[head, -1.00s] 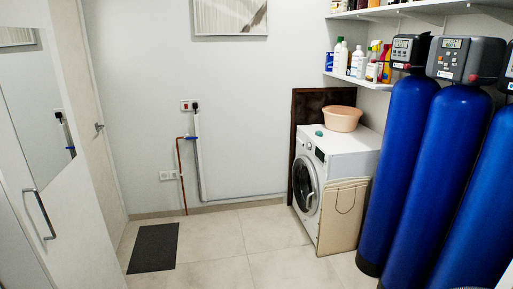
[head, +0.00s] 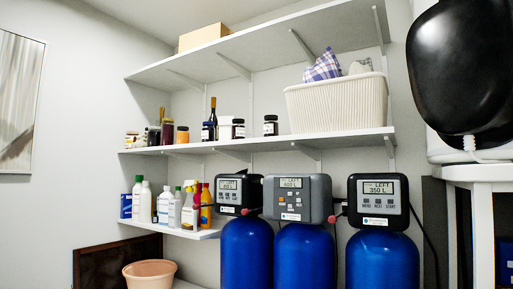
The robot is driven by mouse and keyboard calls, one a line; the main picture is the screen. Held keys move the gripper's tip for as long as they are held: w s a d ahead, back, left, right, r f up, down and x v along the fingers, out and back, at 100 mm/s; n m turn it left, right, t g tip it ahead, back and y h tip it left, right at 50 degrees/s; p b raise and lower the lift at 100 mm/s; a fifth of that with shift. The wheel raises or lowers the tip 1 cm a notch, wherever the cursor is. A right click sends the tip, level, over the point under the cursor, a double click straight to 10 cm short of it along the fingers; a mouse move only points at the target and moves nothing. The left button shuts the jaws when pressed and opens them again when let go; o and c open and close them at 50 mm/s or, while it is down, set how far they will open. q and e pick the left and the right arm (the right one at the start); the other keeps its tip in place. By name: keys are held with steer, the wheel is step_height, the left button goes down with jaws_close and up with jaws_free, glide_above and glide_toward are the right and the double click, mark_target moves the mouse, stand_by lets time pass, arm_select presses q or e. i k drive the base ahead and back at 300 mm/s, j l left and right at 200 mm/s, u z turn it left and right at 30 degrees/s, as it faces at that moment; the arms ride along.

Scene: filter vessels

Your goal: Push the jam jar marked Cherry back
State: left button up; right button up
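Several jars stand on the middle wall shelf (head: 340,134). A dark jar with a black lid and pale label (head: 271,126) stands alone, close to the shelf's front edge. Another dark jar (head: 238,129) stands to its left, and a third dark jar (head: 207,132) stands beside a bottle. An orange-red jar (head: 183,135) and a brownish-red jar (head: 167,131) are further left. The labels are too small to read, so I cannot tell which jar is marked Cherry. Neither of my grippers is in view.
A white basket with cloths (head: 335,105) fills the shelf's right part. Below are three blue tanks with control heads (head: 298,198) and a small shelf of cleaning bottles (head: 173,206). A peach basin (head: 150,274) is lower left. A black tank (head: 465,75) hangs at right.

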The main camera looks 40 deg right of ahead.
mark_target(238, 129)
steer(key=i+j+z, duration=0.25)
steer(key=z, duration=0.2)
steer(key=i+j+z, duration=0.65)
steer(key=j+z, duration=0.2)
steer(key=i+j+z, duration=0.15)
steer(key=j+z, duration=0.25)
steer(key=j, duration=0.25)
steer(key=i+l+u, duration=0.3)
steer(key=l, duration=0.25)
steer(key=i+l+u, duration=0.1)
steer(key=i+l, duration=0.2)
steer(key=i+l+u, duration=0.15)
steer(key=l, duration=0.2)
steer(key=i+l+u, duration=0.15)
steer(key=l, duration=0.2)
steer(key=i+l+u, duration=0.15)
steer(key=l, duration=0.2)
steer(key=i+l+u, duration=0.15)
steer(key=l, duration=0.25)
steer(key=l+u, duration=0.25)
